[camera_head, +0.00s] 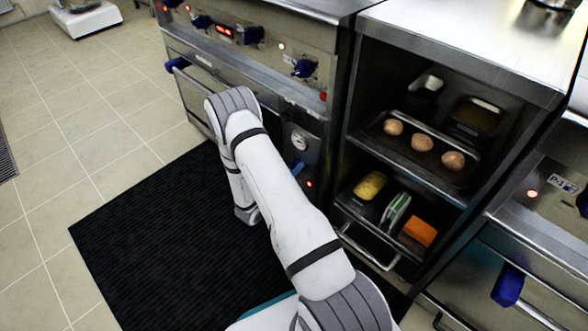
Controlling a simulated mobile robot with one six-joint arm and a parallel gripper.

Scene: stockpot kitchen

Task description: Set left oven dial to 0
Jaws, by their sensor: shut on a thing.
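The oven (185,55) stands at the top, its front partly behind my arm. A blue knob or lever (298,168) sits below a round gauge (299,141) on the lower front. I cannot tell which is the left oven dial, and the dial settings are too small to read. My arm reaches up and bends back down in front of the oven. My gripper is hidden behind the arm.
A steel shelf unit (462,62) stands right of the oven, holding a tray with three round brown items and several containers below. A second appliance with a blue handle (508,286) is at lower right.

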